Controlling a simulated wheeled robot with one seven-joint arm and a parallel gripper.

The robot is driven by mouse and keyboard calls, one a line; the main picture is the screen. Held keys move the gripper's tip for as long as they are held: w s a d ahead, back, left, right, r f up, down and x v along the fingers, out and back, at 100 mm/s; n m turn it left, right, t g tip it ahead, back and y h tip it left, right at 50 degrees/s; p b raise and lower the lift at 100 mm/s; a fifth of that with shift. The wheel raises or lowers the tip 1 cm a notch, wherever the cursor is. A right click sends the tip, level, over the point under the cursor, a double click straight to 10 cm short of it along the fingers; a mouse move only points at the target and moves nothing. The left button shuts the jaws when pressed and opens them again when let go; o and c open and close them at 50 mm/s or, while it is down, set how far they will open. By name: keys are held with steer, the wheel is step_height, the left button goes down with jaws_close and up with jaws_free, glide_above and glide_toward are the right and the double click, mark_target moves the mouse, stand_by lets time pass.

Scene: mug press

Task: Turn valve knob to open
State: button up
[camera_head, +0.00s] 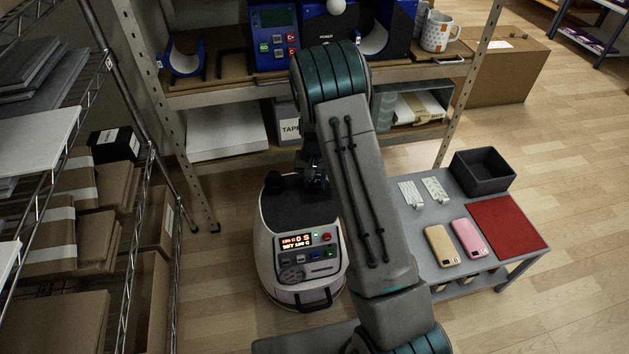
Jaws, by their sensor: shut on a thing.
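A white and grey rounded machine (268,240) stands on the floor in the middle, with a lit red display (297,241) and several buttons on its front. A black round cap (273,181) stands on its top at the left. My gripper (317,181) points down at the right of the machine's top, beside the black cap and partly hidden by my arm. It is shut on a small dark part there, which I take for the valve knob. The knob is almost wholly hidden, so its turn angle cannot be read.
A shelf behind holds a blue mug press (273,38) and a patterned mug (437,32). A grey table (424,262) at right carries two phone cases, a red mat (507,227) and a black bin (482,172). A wire rack with boxes stands at left.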

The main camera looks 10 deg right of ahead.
steer(key=o, duration=1)
step_height(320, 180, up, 14)
steer(key=p, duration=0.4)
step_height(320, 180, up, 25)
steer(key=n+t+p, duration=0.1)
steer(key=p, duration=1.1)
glide_above(315, 184)
steer(key=s, duration=1.2)
steer(key=s+r+p, duration=0.4)
steer(key=s+r, duration=0.1)
steer(key=s+r+n+t+p, duration=0.1)
steer(key=s+r+p, duration=0.3)
steer(key=s+r, duration=0.2)
steer(key=s+r+n+p, duration=0.1)
steer(key=s+r+p, duration=0.3)
steer(key=s+r, duration=0.1)
steer(key=shift+s+d+r+t+p, duration=0.1)
steer(key=shift+s+r+t+p, duration=0.3)
steer(key=shift+s, duration=0.25)
